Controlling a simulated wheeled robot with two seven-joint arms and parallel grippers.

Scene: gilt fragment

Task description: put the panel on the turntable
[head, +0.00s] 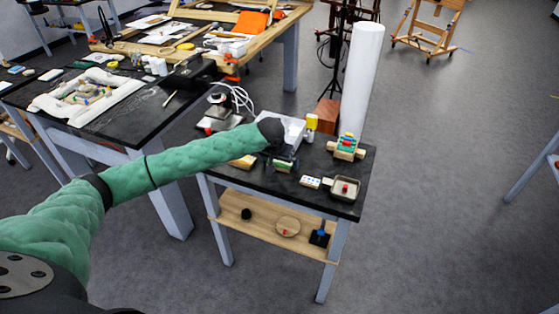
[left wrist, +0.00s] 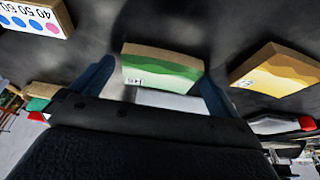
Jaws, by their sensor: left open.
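A small wooden panel with a green painted face (head: 284,167) sits on the small black-topped table. In the left wrist view the green panel (left wrist: 162,68) lies between the two blue fingers of my open left gripper (left wrist: 157,75). I cannot tell whether the fingers touch it. In the head view my left gripper (head: 281,156) is over the same spot and partly hides it. A similar panel with a yellow face (head: 243,162) lies to its left, also in the left wrist view (left wrist: 279,73). A round wooden disc (head: 288,226) on the lower shelf may be the turntable; I cannot be sure.
A card with coloured dots (head: 310,182), a shallow tray (head: 345,189) with a red item, and a wooden rack (head: 346,148) of coloured items stand to the right. A tall white roll (head: 361,75) stands beyond.

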